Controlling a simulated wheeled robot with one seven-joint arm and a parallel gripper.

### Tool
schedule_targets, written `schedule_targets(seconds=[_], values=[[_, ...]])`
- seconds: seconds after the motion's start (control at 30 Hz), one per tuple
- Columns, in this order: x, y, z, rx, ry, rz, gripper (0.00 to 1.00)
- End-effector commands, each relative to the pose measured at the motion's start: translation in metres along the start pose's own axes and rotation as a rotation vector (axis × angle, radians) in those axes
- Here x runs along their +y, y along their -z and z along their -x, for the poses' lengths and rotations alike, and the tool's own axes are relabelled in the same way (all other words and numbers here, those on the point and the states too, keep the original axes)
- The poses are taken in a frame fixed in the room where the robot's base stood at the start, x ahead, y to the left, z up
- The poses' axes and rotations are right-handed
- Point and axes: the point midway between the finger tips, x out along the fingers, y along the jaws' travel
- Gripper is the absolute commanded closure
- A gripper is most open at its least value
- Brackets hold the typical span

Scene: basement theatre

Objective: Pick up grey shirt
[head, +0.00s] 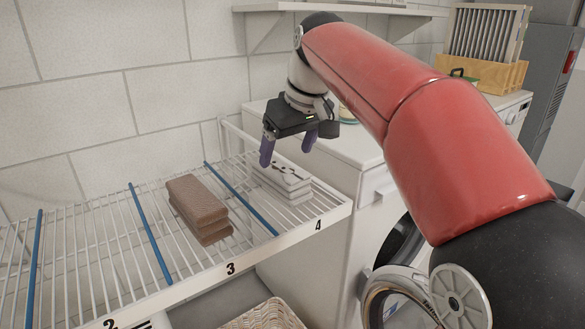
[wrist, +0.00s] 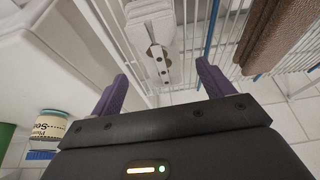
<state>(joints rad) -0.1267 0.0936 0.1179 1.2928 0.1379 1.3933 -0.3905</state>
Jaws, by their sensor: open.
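A folded stack of light grey cloth (head: 285,180), patterned with dark marks, lies on the wire shelf in the section marked 4. It is the likely grey shirt. My gripper (head: 288,146) is open and empty, just above this stack, its purple fingers pointing down and apart. In the wrist view the pale folded stack (wrist: 150,25) lies beyond the fingertips of my gripper (wrist: 162,75), roughly between them. The fingers appear clear of the cloth. Part of the stack's top is hidden behind the gripper in the head view.
A brown folded stack (head: 198,205) lies in section 3, across a blue divider (head: 240,198). A white washing machine (head: 340,185) stands close on the right, with a labelled jar (wrist: 50,124). A wicker basket (head: 265,316) sits below.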

Motion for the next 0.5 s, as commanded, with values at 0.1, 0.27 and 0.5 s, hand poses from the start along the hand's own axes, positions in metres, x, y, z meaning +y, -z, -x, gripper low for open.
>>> schedule_targets(seconds=[0.1, 0.27, 0.5], values=[[-0.001, 0.000, -0.014, -0.002, 0.002, 0.002, 0.20], [0.000, 0.001, -0.032, -0.002, 0.001, 0.001, 0.20], [0.001, 0.003, -0.067, -0.001, 0.000, 0.000, 0.20]])
